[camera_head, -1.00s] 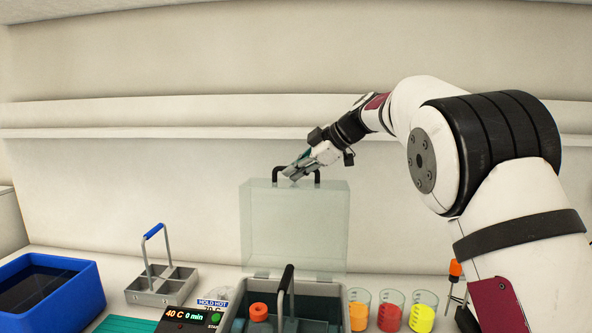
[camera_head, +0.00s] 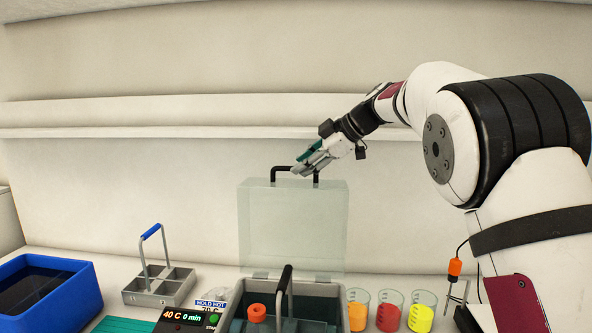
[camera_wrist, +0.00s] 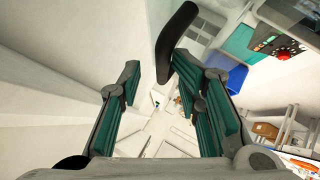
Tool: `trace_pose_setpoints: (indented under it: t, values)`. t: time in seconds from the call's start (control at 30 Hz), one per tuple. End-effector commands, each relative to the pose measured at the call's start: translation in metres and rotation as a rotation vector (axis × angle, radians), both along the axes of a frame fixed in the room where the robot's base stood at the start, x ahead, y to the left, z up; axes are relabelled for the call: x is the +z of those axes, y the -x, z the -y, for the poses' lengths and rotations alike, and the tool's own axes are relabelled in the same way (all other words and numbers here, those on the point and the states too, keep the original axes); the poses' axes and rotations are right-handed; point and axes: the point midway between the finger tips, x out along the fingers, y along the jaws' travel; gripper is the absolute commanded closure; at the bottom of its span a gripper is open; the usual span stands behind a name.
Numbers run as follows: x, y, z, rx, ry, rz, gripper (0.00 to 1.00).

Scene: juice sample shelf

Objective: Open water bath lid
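The see-through lid (camera_head: 292,225) of the water bath (camera_head: 345,302) stands upright at the bath's back edge, so the bath is open. Its black handle (camera_head: 279,173) is at the top edge. My gripper (camera_head: 304,167) is at the right end of the handle, with fingers apart. In the wrist view the teal-padded fingers (camera_wrist: 158,72) are open with a clear gap between them.
A black-handled rack (camera_head: 284,290) and an orange-capped bottle (camera_head: 257,313) are in the bath. Beakers of orange (camera_head: 357,317), red (camera_head: 389,317) and yellow (camera_head: 421,318) liquid stand right. A grey rack (camera_head: 155,298) and blue tub (camera_head: 88,287) are left.

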Motion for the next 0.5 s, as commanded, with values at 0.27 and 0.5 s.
trace_pose_setpoints:
  t: [0.27,0.5]
  values:
    - [0.034,0.02,0.038,-0.001,-0.001,0.001,0.69]
    - [0.047,0.029,0.054,-0.001,0.0,-0.001,0.69]
